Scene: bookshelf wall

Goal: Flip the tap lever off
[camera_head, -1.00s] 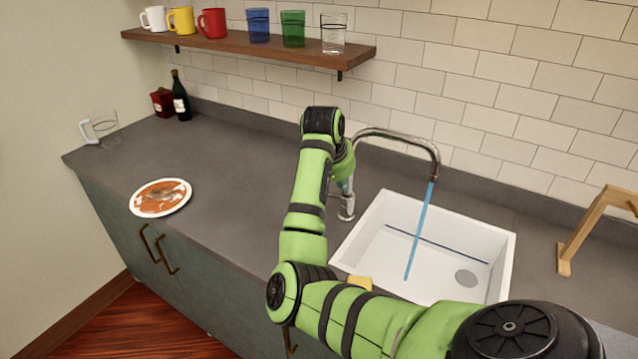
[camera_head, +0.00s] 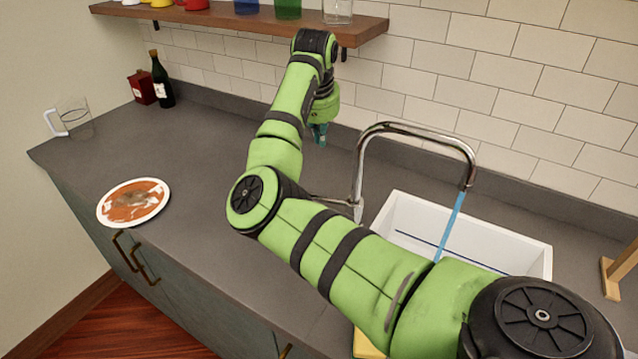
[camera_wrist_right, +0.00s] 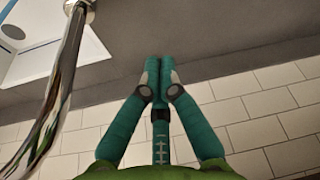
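The chrome tap (camera_head: 362,165) stands at the left edge of the sink, and a blue stream (camera_head: 450,228) runs from its spout. Its thin lever (camera_head: 330,201) sticks out to the left from the tap's base, partly hidden behind my right arm. My right gripper (camera_head: 319,134) hangs above the counter, left of the tap and apart from it. In the right wrist view its teal fingers (camera_wrist_right: 159,68) are together and hold nothing. The tap's pipe (camera_wrist_right: 60,85) shows at the left there. My left gripper is not in view.
The white sink (camera_head: 525,258) is partly hidden by my right arm. A plate of food (camera_head: 133,202), glass mug (camera_head: 75,118), bottle (camera_head: 161,80) and red box (camera_head: 142,88) are on the left counter. A wooden shelf (camera_head: 225,22) hangs above.

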